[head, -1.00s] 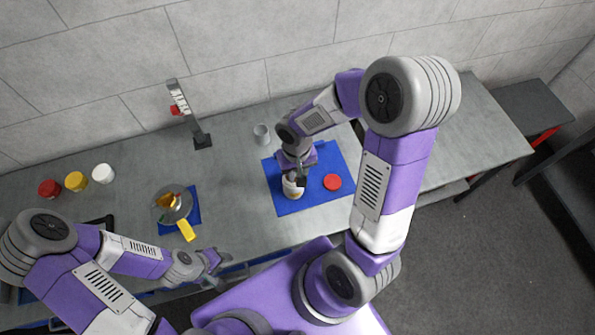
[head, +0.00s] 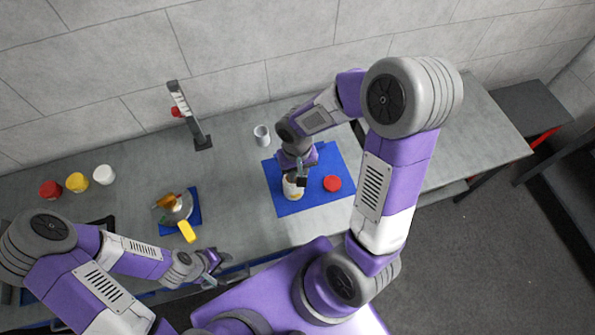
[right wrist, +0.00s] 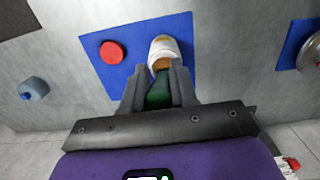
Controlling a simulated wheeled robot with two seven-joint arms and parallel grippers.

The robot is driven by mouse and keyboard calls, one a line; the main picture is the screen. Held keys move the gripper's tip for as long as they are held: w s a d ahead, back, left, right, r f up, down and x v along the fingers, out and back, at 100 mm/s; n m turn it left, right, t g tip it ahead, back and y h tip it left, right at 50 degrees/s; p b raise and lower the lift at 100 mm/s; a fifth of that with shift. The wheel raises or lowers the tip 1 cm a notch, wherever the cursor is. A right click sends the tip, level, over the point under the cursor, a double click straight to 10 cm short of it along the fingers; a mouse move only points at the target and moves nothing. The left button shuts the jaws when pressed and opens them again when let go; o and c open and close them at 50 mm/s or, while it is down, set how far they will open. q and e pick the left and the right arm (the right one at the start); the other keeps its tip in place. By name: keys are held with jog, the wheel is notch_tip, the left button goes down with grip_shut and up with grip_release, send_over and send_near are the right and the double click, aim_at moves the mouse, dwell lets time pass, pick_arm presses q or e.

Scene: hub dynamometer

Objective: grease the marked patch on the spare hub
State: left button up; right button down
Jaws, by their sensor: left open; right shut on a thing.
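My right gripper (head: 300,177) is shut on a dark green handle (right wrist: 158,92), seen between its fingers in the right wrist view. Its lower end is hidden at the mouth of an open white jar (head: 292,187) with tan contents. The jar (right wrist: 164,45) stands on a large blue mat (head: 316,202). A red lid (head: 332,183) lies flat beside the jar. A metallic round piece (head: 180,211), seemingly the spare hub, sits on a small blue mat, with an orange-yellow part on top. Its marked patch cannot be made out. My left gripper (head: 217,257) is open and empty near the bench's front edge.
A grey cup (head: 262,136) stands behind the large mat. A slanted stand (head: 190,115) with a red part rises at the back. Red (head: 50,189), yellow (head: 77,182) and white (head: 104,174) containers stand at the left. A yellow piece (head: 187,231) lies by the small mat.

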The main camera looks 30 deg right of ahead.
jog(key=shift+r+p, duration=2.05)
jog(key=shift+r, duration=0.95)
jog(key=shift+s+f, duration=0.1)
